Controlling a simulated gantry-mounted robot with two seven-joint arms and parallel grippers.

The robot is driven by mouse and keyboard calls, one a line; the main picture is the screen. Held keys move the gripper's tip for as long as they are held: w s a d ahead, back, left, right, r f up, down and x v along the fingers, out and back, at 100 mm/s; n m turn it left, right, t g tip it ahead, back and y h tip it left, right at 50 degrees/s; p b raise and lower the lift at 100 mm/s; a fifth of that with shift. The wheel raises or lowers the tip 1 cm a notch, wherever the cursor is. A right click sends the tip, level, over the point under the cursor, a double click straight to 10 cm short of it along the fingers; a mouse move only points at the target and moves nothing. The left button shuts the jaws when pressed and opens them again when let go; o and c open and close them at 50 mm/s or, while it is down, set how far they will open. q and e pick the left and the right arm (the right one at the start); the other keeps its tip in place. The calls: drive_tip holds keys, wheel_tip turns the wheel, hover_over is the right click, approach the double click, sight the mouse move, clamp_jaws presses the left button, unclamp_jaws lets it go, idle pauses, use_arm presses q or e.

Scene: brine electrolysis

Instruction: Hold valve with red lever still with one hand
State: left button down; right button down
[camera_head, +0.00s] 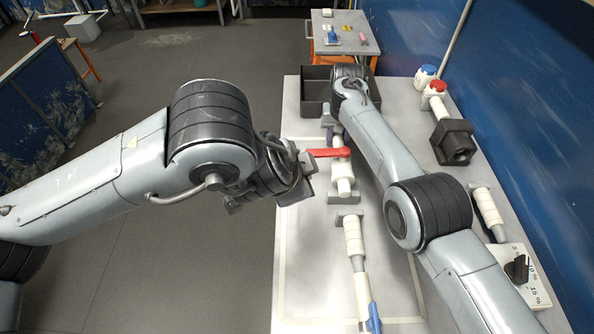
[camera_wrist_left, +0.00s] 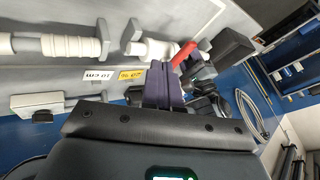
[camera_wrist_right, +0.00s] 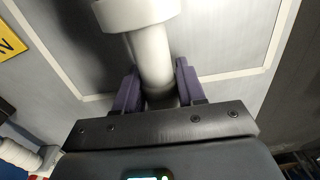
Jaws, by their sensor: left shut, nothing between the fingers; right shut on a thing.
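The valve with red lever (camera_head: 342,170) is a white pipe piece on the grey table, with its red lever (camera_head: 326,152) pointing left in the head view. My right gripper (camera_head: 333,132) is at the valve's far end. In the right wrist view its purple fingers (camera_wrist_right: 157,88) are shut on both sides of the pale pipe of the valve (camera_wrist_right: 152,58). My left gripper (camera_wrist_left: 162,72) is shut and empty; in the left wrist view it is before the valve (camera_wrist_left: 152,49) and red lever (camera_wrist_left: 184,54). In the head view its tips are partly hidden by its arm.
A dark bin (camera_head: 313,92) stands at the table's far end. More white pipe pieces (camera_head: 354,240) lie nearer.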

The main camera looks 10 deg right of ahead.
idle(0.4)
drive_tip(key=c, duration=0.6)
unclamp_jaws()
drive_tip(key=shift+r, duration=0.1)
wheel_tip(320, 180, up, 12)
drive_tip(key=shift+f, duration=0.1)
